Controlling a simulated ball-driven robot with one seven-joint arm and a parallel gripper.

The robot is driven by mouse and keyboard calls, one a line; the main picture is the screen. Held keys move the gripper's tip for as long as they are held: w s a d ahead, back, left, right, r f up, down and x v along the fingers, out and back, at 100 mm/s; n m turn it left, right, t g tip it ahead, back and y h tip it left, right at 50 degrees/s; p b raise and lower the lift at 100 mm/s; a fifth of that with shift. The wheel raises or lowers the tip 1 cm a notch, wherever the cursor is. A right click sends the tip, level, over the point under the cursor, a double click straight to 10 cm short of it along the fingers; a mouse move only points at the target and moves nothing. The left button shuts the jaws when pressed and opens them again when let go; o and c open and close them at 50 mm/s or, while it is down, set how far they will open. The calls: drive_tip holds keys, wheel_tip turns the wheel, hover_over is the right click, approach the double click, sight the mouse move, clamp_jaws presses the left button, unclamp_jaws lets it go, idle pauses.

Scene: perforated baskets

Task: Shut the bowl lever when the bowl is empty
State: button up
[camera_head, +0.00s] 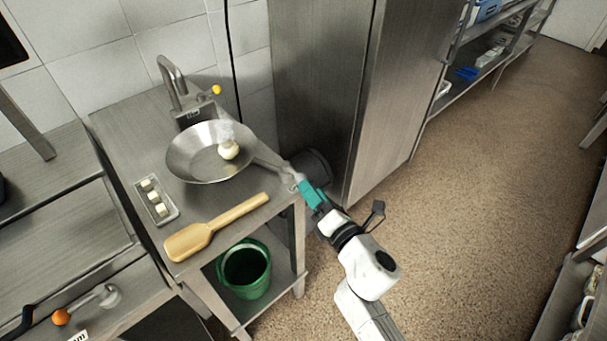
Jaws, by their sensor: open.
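A metal pan-like bowl (185,160) with a long handle (268,160) stands on the steel table. A pale round item (229,150) lies in it, right of its centre, with a whitish blur above it. A tap (172,82) stands behind the bowl, with a small lever with a yellow knob (216,90) to its right. I take this for the lever; its setting cannot be told. My gripper (296,180), with teal parts, is open at the outer end of the handle. Whether the fingers touch or surround the handle cannot be told.
A wooden paddle (205,233) and a small tray (150,190) with pale blocks lie on the table. A green bucket (246,268) stands on the lower shelf. A tall steel cabinet (315,70) is behind my gripper. The floor (490,180) to the right is clear.

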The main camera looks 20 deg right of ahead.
sight(301, 177)
drive_tip(key=w, duration=0.4)
drive_tip(key=w+a, duration=0.1)
drive_tip(key=w, duration=0.1)
drive_tip(key=c, duration=1)
